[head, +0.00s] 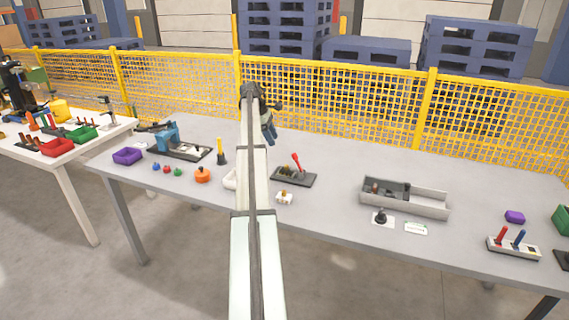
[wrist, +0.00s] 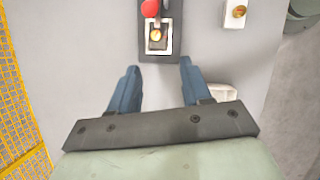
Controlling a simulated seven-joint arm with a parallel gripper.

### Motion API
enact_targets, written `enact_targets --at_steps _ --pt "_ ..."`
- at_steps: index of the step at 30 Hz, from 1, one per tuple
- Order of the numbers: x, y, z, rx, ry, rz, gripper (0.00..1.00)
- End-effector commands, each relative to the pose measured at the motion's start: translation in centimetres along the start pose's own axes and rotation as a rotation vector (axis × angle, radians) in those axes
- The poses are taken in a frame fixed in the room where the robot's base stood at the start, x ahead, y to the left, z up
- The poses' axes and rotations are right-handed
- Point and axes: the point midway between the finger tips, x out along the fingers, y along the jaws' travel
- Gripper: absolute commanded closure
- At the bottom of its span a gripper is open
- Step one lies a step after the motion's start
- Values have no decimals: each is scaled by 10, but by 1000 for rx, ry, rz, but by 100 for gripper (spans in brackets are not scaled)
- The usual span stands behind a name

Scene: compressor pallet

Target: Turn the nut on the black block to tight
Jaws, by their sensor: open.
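The black block (wrist: 150,46) shows in the wrist view, pale-framed, near the top centre. A brass nut (wrist: 156,35) sits on it; its marks are too small to read. They sit on a dark plate (wrist: 146,59) with a red-knobbed lever (wrist: 152,8). In the head view, the dark plate (head: 303,181) is right of my arm, with the red lever (head: 297,162) upright and leaning and the brass nut (head: 285,173) at its left. My gripper (wrist: 159,68) is open and empty, its blue fingers short of the block in the wrist view. It also shows in the head view (head: 269,136).
A white block (head: 284,199) with another brass nut stands in front of the plate. A grey tray (head: 430,209) lies right, an orange knob (head: 202,175) and a blue clamp (head: 168,137) left. A yellow mesh fence (head: 350,100) runs behind the table.

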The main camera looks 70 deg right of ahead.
Motion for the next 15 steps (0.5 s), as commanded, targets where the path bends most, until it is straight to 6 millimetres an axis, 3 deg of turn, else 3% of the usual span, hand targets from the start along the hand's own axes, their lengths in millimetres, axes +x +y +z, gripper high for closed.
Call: enact_targets --at_steps 6,11,15 --pt "0 5 0 -182 0 23 52" --pt "6 5 0 -215 0 22 52" --pt "21 4 0 -214 0 20 52"
